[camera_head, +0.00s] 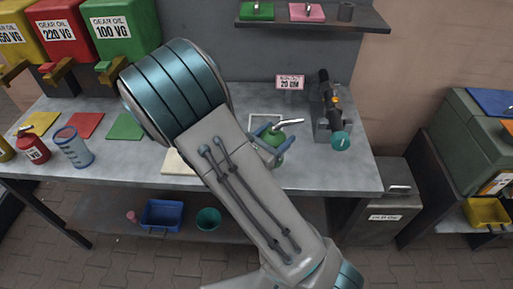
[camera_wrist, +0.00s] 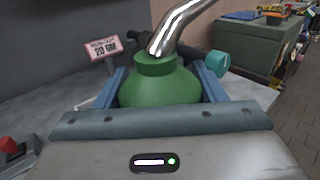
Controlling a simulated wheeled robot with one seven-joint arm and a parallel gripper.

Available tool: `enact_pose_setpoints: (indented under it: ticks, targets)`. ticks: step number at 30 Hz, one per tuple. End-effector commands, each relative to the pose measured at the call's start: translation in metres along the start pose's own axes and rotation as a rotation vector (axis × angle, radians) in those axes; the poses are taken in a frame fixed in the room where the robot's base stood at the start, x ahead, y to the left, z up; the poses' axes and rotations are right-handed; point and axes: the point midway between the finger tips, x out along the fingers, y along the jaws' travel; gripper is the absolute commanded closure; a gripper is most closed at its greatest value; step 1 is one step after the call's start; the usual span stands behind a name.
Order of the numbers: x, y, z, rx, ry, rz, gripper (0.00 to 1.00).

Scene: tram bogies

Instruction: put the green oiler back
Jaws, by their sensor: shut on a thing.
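The green oiler (camera_head: 276,139), with a bent metal spout, is at the right part of the workbench (camera_head: 345,176). My gripper (camera_head: 268,134) is shut on it, partly hidden behind my arm. In the wrist view the oiler's green body (camera_wrist: 158,84) sits upright between the two blue-grey fingers of my gripper (camera_wrist: 160,90). Its spout leans to the upper right. A white square outline (camera_head: 279,116) is on the bench just behind the oiler. I cannot tell whether the oiler touches the bench. A green mat (camera_head: 125,126) lies on the left part of the bench.
A red oiler (camera_head: 32,146) and a clear measuring jug (camera_head: 73,147) stand at the front left. A red mat (camera_head: 86,125) lies beside the green one, below the gear oil cans. A dark device with a teal end (camera_head: 340,141) stands right of the oiler, near a pink-edged sign (camera_head: 290,83).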

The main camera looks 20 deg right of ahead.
Motion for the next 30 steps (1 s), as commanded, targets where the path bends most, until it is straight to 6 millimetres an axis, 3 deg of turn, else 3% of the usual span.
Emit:
enact_pose_setpoints:
  ticks: [6,12,30]
  targets:
    - [-0.007,0.037,-0.021,-0.001,-0.002,0.001,0.73]
    - [-0.012,0.058,-0.034,0.001,-0.002,-0.002,0.73]
    - [-0.013,0.061,-0.077,0.001,-0.002,-0.002,0.73]
